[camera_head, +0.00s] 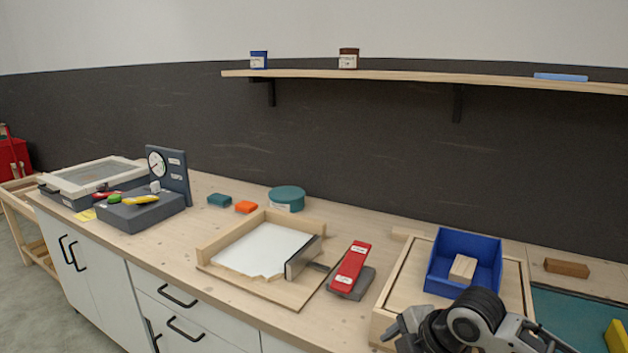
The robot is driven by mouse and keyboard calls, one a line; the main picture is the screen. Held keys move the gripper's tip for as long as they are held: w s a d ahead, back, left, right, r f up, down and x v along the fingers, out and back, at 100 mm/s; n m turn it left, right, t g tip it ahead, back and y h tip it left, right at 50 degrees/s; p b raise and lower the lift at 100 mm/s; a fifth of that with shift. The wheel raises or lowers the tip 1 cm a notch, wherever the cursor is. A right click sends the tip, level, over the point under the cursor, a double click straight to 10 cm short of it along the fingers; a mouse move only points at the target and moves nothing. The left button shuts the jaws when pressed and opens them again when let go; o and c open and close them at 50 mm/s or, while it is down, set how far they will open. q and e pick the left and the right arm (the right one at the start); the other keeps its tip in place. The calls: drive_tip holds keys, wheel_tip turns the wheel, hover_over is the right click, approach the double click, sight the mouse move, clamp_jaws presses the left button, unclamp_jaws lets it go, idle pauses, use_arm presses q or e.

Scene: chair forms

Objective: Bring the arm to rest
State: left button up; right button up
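My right arm comes in at the bottom right, and its dark gripper (397,329) is at its left end, low in the picture. The gripper is in front of the wooden tray (404,281) and overlaps its near edge. The fingers are partly cut off and seen from behind, so I cannot tell whether they are open or shut. No held object shows. My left gripper is not in view.
A blue bin (437,262) holding a wooden block (463,268) stands on the tray, just behind the arm. A red-topped stapler-like tool (351,266) lies left of the gripper. A wood frame with a white sheet (262,249) lies further left. A shelf (420,79) runs above.

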drive_tip(key=s+a+f+m+t+y, duration=0.25)
drive_tip(key=s+a+f+m, duration=0.3)
drive_tip(key=f+m, duration=0.3)
drive_tip(key=s+d+f+m+t+h, duration=0.1)
drive_tip(key=s+d+f+m+h, duration=0.1)
drive_tip(key=s, duration=0.5)
drive_tip(key=s+d+f+m+t+h, duration=0.2)
drive_tip(key=s+d+f+m, duration=0.2)
drive_tip(key=s+m, duration=0.3)
drive_tip(key=shift+s+d+f+m, duration=0.25)
drive_tip(key=shift+s+f+m, duration=0.15)
drive_tip(key=shift+f, duration=0.45)
drive_tip(key=shift+w, duration=0.1)
